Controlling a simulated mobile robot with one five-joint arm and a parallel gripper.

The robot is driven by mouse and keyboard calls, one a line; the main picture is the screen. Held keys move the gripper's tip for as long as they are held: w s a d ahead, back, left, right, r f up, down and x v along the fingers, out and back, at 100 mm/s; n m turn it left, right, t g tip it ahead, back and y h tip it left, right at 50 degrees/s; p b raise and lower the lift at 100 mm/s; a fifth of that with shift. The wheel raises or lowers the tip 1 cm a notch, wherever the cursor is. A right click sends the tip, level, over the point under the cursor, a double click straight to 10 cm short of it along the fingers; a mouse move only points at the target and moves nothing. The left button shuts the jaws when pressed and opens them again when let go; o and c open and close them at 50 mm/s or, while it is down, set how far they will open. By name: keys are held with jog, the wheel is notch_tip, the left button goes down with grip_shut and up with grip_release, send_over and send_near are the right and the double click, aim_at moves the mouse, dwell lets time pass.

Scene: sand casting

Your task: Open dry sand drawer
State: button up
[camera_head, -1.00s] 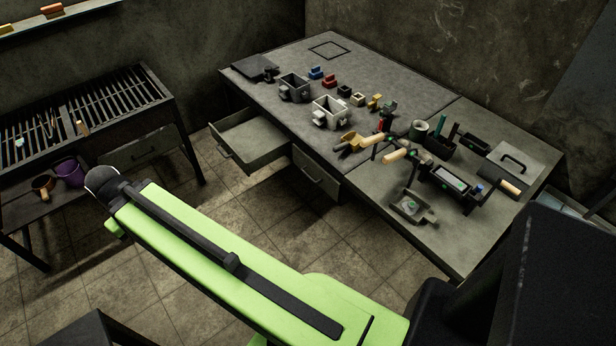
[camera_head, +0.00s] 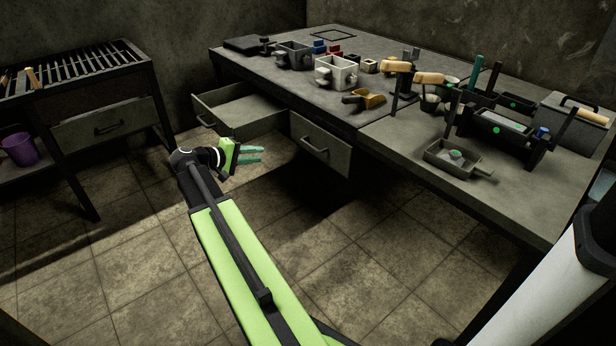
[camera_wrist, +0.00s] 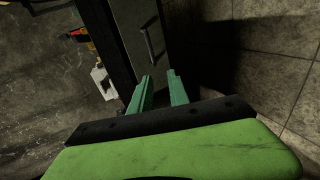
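The workbench has two drawers on its front. The left drawer (camera_head: 205,113) is pulled out and looks empty inside. The right drawer (camera_head: 321,146) is shut, with a dark bar handle on its front. No label shows which one is the dry sand drawer. My gripper (camera_head: 261,154) is in front of the bench, left of the right drawer and apart from it. In the wrist view my gripper (camera_wrist: 160,76) is open and empty, its two teal fingers separated. A handle (camera_wrist: 151,38) on a grey drawer front shows just beyond the fingertips, not touched.
The workbench top (camera_head: 410,135) carries moulding boxes, a yellow scoop (camera_head: 368,99) and a grey tray (camera_head: 455,160). A grill stand with a drawer (camera_head: 104,124) and a purple bucket (camera_head: 20,149) stands at the left. The tiled floor before the bench is free.

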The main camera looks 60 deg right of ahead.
aim_at(308, 146)
jog(key=s+d+f+b, duration=0.2)
jog(key=d, duration=0.5)
jog(key=s+d+f+g+h+b, duration=0.1)
jog(key=s+d+f+b, duration=0.1)
jog(key=d, duration=0.5)
jog(key=s+d+f+h+b, duration=0.1)
jog(key=s+d+f+b, duration=0.1)
jog(key=d, duration=0.5)
jog(key=shift+s+d+f+b, duration=0.15)
jog(key=shift+s+d+b, duration=0.15)
jog(key=shift+s+b, duration=0.35)
jog(key=shift+c, duration=0.2)
grip_shut()
